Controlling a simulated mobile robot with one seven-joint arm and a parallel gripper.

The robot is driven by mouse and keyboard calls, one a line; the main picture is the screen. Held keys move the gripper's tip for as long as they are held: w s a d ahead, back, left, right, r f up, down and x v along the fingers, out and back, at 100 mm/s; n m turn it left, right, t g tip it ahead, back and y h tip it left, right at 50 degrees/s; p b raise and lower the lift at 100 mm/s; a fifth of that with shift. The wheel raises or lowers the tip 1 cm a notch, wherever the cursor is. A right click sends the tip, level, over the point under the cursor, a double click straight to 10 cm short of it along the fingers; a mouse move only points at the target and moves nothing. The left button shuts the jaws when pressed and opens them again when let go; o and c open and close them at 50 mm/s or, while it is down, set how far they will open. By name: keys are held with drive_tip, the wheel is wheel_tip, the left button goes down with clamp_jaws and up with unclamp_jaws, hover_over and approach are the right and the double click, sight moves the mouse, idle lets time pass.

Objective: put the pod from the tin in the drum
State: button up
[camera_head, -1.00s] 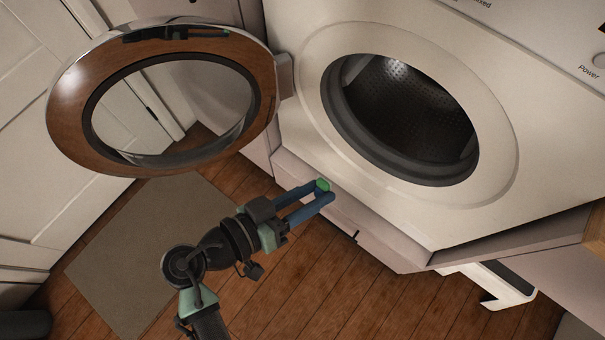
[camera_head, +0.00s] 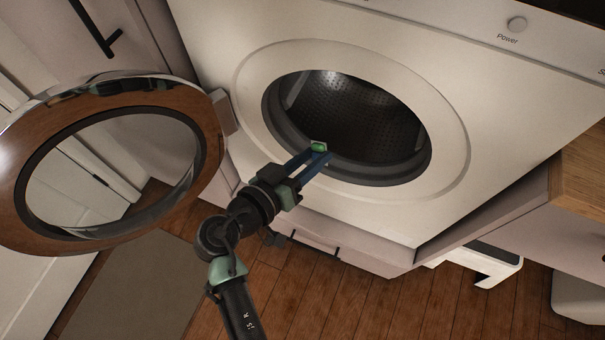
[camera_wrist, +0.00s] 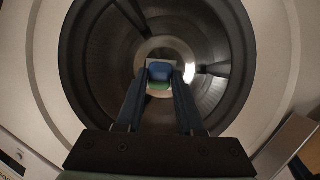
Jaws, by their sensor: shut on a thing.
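The pod (camera_head: 318,147) is a small block that shows green in the head view. In the wrist view the pod (camera_wrist: 160,74) looks blue above and green below. My gripper (camera_head: 319,153) is shut on it, with the pod between the tips of its blue fingers. The drum (camera_head: 350,108) is the dark, perforated hollow of the white washing machine. In the head view the pod overlaps the lower left rim of the opening. In the wrist view the drum (camera_wrist: 105,72) opens straight ahead around the fingers. The tin is not in view.
The round washer door (camera_head: 212,150) stands open to the left, close to my arm. The machine's front panel (camera_head: 455,205) surrounds the opening. A wooden worktop (camera_head: 580,180) is at the right. Below are the wooden floor (camera_head: 350,300) and a grey mat (camera_head: 130,290).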

drive_tip(key=w+d+f+b, duration=0.2)
drive_tip(key=w+d+b, duration=0.1)
drive_tip(key=w+b, duration=0.5)
drive_tip(key=w+d+f+b, duration=0.2)
drive_tip(key=w+d+b, duration=0.2)
drive_tip(key=w+b, duration=0.4)
drive_tip(key=shift+w+d+f, duration=0.15)
drive_tip(key=shift+w+f, duration=0.15)
drive_tip(key=shift+w, duration=2.95)
drive_tip(key=o, duration=0.9)
drive_tip(key=p+v, duration=0.4)
drive_tip(key=v, duration=0.9)
